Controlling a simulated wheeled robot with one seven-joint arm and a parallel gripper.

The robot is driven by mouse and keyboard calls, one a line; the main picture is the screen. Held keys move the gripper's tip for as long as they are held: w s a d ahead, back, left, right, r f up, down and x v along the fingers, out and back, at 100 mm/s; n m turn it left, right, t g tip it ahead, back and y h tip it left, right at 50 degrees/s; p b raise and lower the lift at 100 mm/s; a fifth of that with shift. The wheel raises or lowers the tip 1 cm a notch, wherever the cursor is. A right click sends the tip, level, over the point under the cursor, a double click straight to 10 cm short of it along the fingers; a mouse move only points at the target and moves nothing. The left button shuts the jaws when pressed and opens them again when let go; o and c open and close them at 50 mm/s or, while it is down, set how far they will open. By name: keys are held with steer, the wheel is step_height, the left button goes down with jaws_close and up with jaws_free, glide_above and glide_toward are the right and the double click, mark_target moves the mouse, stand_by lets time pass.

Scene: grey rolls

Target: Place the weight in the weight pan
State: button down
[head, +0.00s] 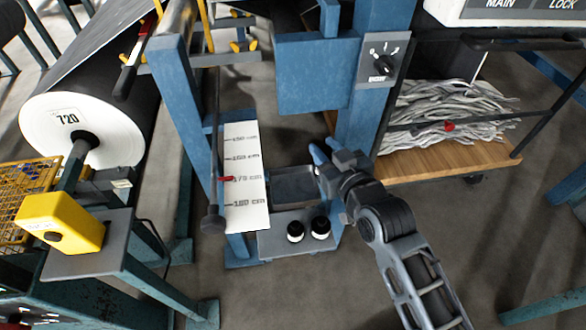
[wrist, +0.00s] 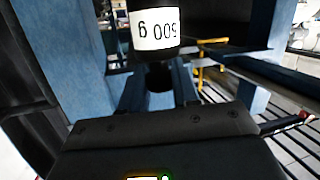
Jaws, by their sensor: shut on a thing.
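My gripper (head: 323,152) reaches in from the lower right in the head view, beside the blue frame post. In the wrist view its blue fingers (wrist: 153,86) are shut on the dark knob of a black weight (wrist: 153,52) with a white label reading 500 g, upside down in the picture. I cannot make out this weight in the head view; the gripper likely hides it. A dark shallow tray (head: 293,186), which looks like the weight pan, lies inside the frame, left of and below my gripper.
Two weights with black tops (head: 296,231) and (head: 320,228) stand on a grey shelf (head: 272,243) in front of the tray. A white scale board (head: 245,190) and blue posts (head: 178,100) bound the left. A wooden cart (head: 455,158) with grey strands stands at the right.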

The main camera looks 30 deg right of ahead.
steer(key=shift+w+a+f+b, duration=0.15)
steer(key=shift+w+a+f, duration=0.65)
steer(key=shift+f, duration=0.5)
steer(key=shift+w+a+f+b, duration=0.15)
steer(key=shift+w+a+f, duration=0.4)
steer(key=shift+a+f, duration=0.6)
steer(key=shift+w+a+f+b, duration=0.15)
steer(key=shift+w+a+f, duration=0.55)
steer(key=shift+f, duration=0.75)
steer(key=shift+f, duration=0.1)
steer(key=shift+f, duration=0.1)
steer(key=c, duration=0.8)
jaws_free()
steer(key=v, duration=1.2)
steer(key=shift+s, duration=0.1)
